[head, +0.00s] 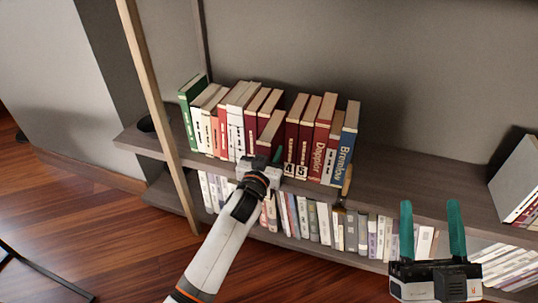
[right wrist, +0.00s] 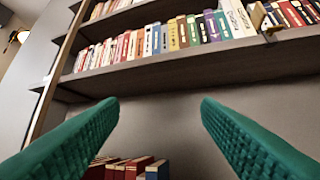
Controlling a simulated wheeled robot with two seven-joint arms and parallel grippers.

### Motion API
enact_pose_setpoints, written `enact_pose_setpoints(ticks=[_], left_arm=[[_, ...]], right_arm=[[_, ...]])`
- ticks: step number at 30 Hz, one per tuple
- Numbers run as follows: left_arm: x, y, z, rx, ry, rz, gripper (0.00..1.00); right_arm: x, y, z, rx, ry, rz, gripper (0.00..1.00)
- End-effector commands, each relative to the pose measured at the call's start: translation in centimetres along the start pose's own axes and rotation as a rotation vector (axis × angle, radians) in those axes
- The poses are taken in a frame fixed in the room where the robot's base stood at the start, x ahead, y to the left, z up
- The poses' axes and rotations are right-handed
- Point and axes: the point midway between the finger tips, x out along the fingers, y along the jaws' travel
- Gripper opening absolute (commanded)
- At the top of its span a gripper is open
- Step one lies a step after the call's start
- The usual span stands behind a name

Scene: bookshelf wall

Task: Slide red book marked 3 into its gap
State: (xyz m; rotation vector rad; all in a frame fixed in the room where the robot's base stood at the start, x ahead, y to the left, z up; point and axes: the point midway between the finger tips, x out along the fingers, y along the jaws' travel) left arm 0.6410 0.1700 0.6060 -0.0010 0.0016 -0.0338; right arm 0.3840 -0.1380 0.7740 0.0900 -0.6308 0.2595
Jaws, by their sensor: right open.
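A red book (head: 270,125) stands in the row on the shelf, its top sticking out nearer to me than its neighbours. Its spine is mostly hidden by my left gripper (head: 272,160), so I cannot read its number. Red books marked 4 (head: 289,150) and 5 (head: 306,145) stand just right of it. My left gripper is at the book's spine, with one teal finger showing beside the book's lower right; the other is hidden. My right gripper (head: 431,230) is open and empty, apart from the books at front right; its spread fingers also show in the right wrist view (right wrist: 160,115).
A green book (head: 190,100) ends the row at left, a blue Brenlow book (head: 345,145) at right. A lower shelf holds many books (head: 350,230). A wooden post (head: 160,110) stands left.

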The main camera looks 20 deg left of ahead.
Motion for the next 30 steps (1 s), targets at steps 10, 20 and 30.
enact_pose_setpoints(ticks=[10,20,30], left_arm=[[1.0,-0.1,0.5,0.000,-0.010,-0.002,0.00],[1.0,-0.1,0.5,0.000,-0.010,-0.002,0.00],[2.6,-0.1,0.5,0.000,-0.011,-0.002,0.00]], right_arm=[[0.1,0.1,0.8,0.001,-0.049,0.003,0.58],[0.1,0.1,0.8,0.003,-0.051,0.003,0.58],[-0.3,0.2,1.4,0.007,-0.097,0.003,0.58]])
